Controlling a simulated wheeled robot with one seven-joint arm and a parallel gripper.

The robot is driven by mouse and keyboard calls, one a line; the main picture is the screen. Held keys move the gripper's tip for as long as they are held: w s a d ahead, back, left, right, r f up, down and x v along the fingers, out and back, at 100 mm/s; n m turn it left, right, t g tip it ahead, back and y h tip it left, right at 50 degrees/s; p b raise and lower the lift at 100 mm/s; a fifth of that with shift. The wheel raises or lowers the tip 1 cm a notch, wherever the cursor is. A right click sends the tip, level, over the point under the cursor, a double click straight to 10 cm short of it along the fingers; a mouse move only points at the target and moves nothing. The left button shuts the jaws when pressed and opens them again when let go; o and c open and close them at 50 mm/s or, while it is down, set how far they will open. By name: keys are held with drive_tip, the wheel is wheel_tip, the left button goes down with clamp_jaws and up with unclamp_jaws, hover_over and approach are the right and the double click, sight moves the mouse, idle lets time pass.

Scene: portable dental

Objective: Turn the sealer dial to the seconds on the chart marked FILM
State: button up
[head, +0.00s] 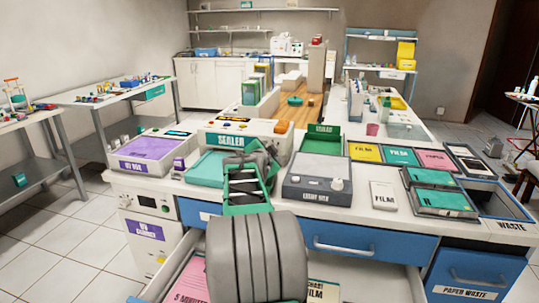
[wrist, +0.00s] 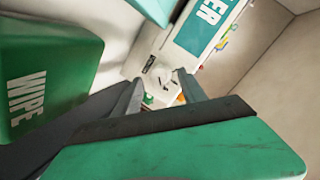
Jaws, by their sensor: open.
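The sealer (head: 232,139), a white machine with a green SEALER label, stands on the bench, and its label end shows in the wrist view (wrist: 208,22). In the wrist view a white dial (wrist: 160,76) with a dark mark beside it lies beyond my open fingers, seen between them. Its setting is too small to read. My gripper (head: 264,150) is open and empty at the sealer's front right, apart from the dial as far as I can tell. A card reading CHART and FILM (head: 323,291) lies in the open drawer, partly hidden by my arm; no seconds are readable.
A green box marked WIPE (wrist: 45,75) is close on the left in the wrist view. A grey box with knobs (head: 318,182) stands right of my gripper. A purple-topped box (head: 150,149) is left of the sealer.

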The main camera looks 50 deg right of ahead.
drive_tip(key=shift+w+d+f, duration=0.15)
drive_tip(key=shift+w+d, duration=0.15)
drive_tip(key=shift+d, duration=0.2)
drive_tip(key=shift+c, duration=0.6)
clamp_jaws()
